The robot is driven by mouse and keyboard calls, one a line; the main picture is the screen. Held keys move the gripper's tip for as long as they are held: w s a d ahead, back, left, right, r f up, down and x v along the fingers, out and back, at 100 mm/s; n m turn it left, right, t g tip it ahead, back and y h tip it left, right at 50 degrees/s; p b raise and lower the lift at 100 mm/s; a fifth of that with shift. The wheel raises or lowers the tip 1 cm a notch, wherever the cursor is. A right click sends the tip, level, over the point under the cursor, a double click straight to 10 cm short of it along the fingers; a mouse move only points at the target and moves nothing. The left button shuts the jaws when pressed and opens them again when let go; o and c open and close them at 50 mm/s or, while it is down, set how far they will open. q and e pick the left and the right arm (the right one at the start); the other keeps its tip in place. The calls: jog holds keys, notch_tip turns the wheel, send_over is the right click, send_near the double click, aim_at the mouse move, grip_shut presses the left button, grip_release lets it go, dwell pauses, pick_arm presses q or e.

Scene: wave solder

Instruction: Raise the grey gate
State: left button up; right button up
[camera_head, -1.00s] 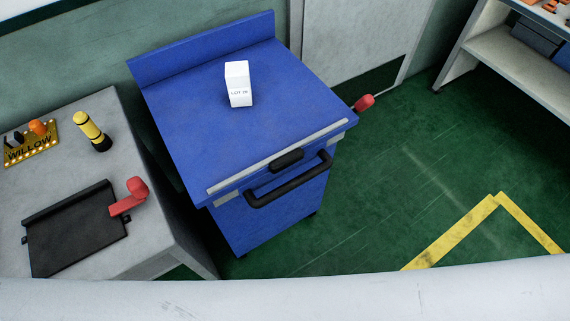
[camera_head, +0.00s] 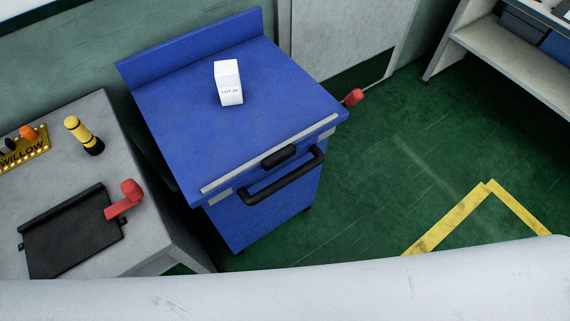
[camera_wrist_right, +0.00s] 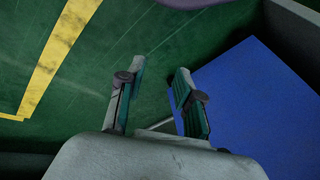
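A light grey strip (camera_head: 225,174), which looks like the gate, lies along the front edge of the blue cart's top (camera_head: 190,125). A black grip (camera_head: 279,156) sits at its middle. It appears low, about level with the top. A black bar handle (camera_head: 285,182) is just below it on the cart's front. In the right wrist view, my right gripper (camera_wrist_right: 158,70) is open and empty, with its fingers apart over green floor and a blue surface beside it. No gripper shows in the head view. My left gripper is not in view.
A white box (camera_head: 228,84) marked LOT stands on the cart. A red-ended lever (camera_head: 354,97) sticks out at its right. Green floor (camera_head: 390,160) is clear at right.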

jog(key=w+a+r+m+t, duration=0.1)
jog(key=w+r+m, duration=0.1)
jog(key=w+r, duration=0.1)
jog(key=w+a+r+m+t+y, duration=0.1)
jog(key=w+r+m, duration=0.2)
jog(key=w+a+r+m+p, duration=0.1)
jog(key=w+r+m, duration=0.1)
jog(key=w+r, duration=0.1)
jog(key=shift+w+a+r+m+t, duration=0.25)
jog(key=shift+a+m+t, duration=0.05)
jog(key=shift+t, duration=0.1)
grip_shut()
jog(key=m+t+y+p, duration=0.2)
jog(key=m+t+y, duration=0.35)
jog(key=m, duration=1.15)
send_near(289, 174)
jog(key=shift+h, duration=0.35)
jog(key=w+a, duration=0.1)
jog(key=w, duration=0.1)
jog(key=w+a, duration=0.2)
jog(key=w, duration=0.1)
jog(key=w+a, duration=0.2)
jog(key=w, duration=0.1)
jog(key=shift+w+a+f, duration=0.1)
jog(key=shift+f, duration=0.25)
